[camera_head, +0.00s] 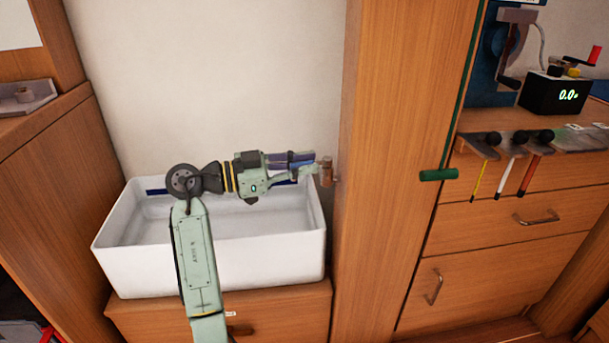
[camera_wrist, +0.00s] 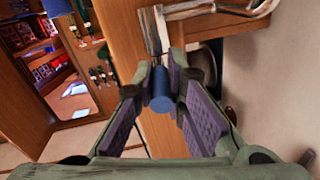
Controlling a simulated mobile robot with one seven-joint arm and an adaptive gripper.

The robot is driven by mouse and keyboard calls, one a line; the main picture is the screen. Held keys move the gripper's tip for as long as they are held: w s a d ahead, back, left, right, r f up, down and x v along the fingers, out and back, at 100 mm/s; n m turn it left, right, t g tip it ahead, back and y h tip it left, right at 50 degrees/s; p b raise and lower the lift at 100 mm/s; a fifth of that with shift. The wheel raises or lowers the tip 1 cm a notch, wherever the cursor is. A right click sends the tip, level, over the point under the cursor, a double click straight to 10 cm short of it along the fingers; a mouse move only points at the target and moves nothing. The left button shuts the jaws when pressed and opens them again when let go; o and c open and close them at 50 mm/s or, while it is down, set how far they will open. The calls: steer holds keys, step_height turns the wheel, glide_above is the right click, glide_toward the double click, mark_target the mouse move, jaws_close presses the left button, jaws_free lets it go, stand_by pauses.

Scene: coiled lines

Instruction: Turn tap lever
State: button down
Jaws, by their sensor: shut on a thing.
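In the wrist view a short blue cylinder (camera_wrist: 161,94) sits between the fingertips of my gripper (camera_wrist: 162,84). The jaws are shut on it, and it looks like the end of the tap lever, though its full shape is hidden. In the head view my gripper (camera_head: 316,168) reaches right across the white basin (camera_head: 215,265), its tips close to the tall wooden panel. A small brown cylindrical fitting (camera_head: 327,172) stands at the panel beside the tips. The fingers hide much of what is between them there.
The tall wooden panel (camera_head: 395,130) stands close right of my gripper. A green handle (camera_head: 438,175) sticks out farther right, near a shelf with hanging tools and a black box with a lit display (camera_head: 555,95). The wall behind the basin is bare.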

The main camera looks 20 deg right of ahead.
steer(key=shift+w+m+g+b, duration=0.35)
steer(key=shift+m+g, duration=0.45)
steer(key=shift+g, duration=0.3)
steer(key=shift+w, duration=0.1)
steer(key=c, duration=1.6)
jaws_free()
steer(key=v, duration=1.2)
steer(key=shift+w+r, duration=0.15)
